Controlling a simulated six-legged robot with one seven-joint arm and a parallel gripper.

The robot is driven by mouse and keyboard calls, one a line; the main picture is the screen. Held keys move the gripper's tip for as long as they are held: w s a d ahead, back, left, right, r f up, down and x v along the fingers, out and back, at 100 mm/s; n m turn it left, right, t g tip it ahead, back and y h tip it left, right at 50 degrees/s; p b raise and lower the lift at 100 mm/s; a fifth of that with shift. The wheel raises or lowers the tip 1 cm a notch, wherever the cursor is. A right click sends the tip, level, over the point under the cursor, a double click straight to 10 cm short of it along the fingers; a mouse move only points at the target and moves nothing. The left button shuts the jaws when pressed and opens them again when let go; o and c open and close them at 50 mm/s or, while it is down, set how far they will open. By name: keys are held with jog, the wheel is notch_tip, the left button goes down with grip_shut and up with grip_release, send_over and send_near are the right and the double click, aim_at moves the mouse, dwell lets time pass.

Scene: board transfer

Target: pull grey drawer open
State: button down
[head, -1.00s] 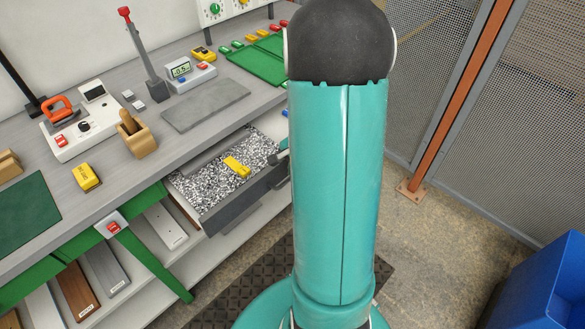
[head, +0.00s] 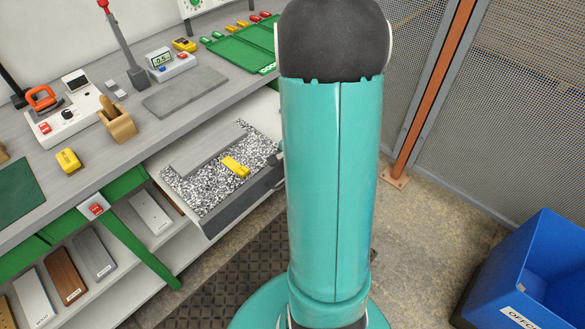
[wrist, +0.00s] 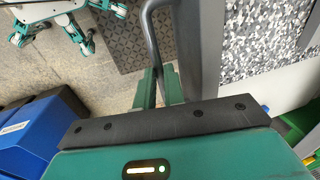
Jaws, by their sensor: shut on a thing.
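The grey drawer (head: 237,202) is pulled out from under the bench in the head view, its black-and-white speckled inside well exposed. A yellow object (head: 235,167) lies in it, and a long grey flat piece (head: 207,150) shows toward its back. In the wrist view the drawer's dark front (wrist: 198,55) runs beside the bar handle (wrist: 149,28). My gripper (wrist: 160,77) is shut on the handle, its green fingers on either side of the bar. In the head view my arm hides most of the gripper and the drawer's right end.
The grey bench (head: 60,190) carries a white device, a wooden holder (head: 117,122), a yellow block (head: 68,160) and a green tray. A green leg (head: 145,250) stands left of the drawer. A blue bin (head: 535,270) is at right. Open floor lies before the drawer.

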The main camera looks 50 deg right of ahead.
jog(key=shift+s, duration=0.45)
jog(key=c, duration=1.8)
grip_release()
jog(key=shift+o, duration=0.2)
notch_tip(320, 180, up, 14)
jog(key=s, duration=0.2)
jog(key=shift+s+f, duration=0.2)
